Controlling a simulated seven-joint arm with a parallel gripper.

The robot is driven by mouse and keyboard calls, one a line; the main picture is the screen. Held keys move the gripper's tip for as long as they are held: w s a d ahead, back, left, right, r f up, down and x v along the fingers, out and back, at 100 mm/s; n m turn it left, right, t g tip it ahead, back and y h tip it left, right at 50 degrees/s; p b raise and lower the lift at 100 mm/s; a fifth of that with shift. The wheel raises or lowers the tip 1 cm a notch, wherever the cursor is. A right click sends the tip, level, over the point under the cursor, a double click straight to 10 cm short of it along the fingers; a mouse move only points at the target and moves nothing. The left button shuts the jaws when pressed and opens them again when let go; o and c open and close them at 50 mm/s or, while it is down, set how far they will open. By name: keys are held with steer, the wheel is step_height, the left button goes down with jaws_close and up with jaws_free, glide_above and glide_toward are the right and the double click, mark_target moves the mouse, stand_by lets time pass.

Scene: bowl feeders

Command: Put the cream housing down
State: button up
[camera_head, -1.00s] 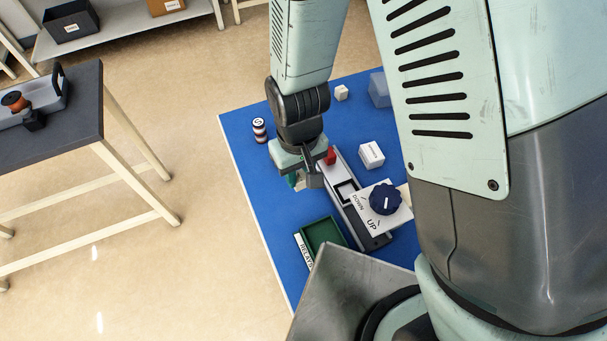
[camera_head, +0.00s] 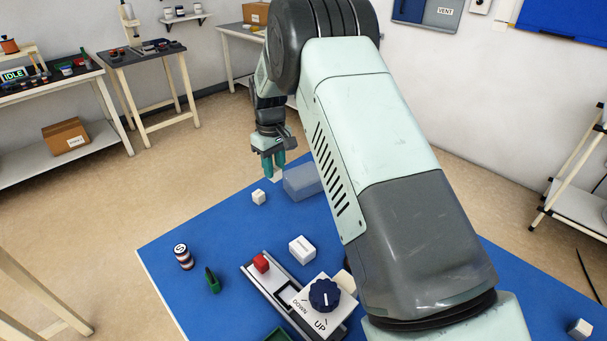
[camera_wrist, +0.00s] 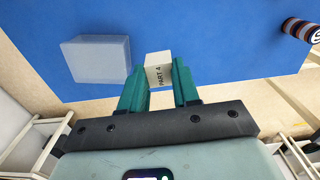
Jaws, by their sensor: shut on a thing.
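My gripper (camera_head: 273,167) is shut on a small cream block, which I take to be the cream housing (camera_wrist: 158,72). In the wrist view it sits between the teal fingers with a "PART" label facing the camera. In the head view only a pale bit of the housing (camera_head: 277,175) shows at the fingertips. It is by the far edge of the blue mat (camera_head: 215,236), left of a translucent box (camera_head: 302,182). Whether it touches the surface cannot be told.
A small cream cube (camera_head: 258,197) stands near the gripper. A striped can (camera_head: 184,257), a green piece (camera_head: 212,280), a white block (camera_head: 302,250) and a fixture with a red block and blue dial (camera_head: 325,294) are closer. The mat's left far part is clear.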

step_height(320, 180, up, 3)
glide_above(304, 182)
step_height(304, 182, down, 10)
steer(key=shift+f, duration=0.1)
steer(key=o, duration=1)
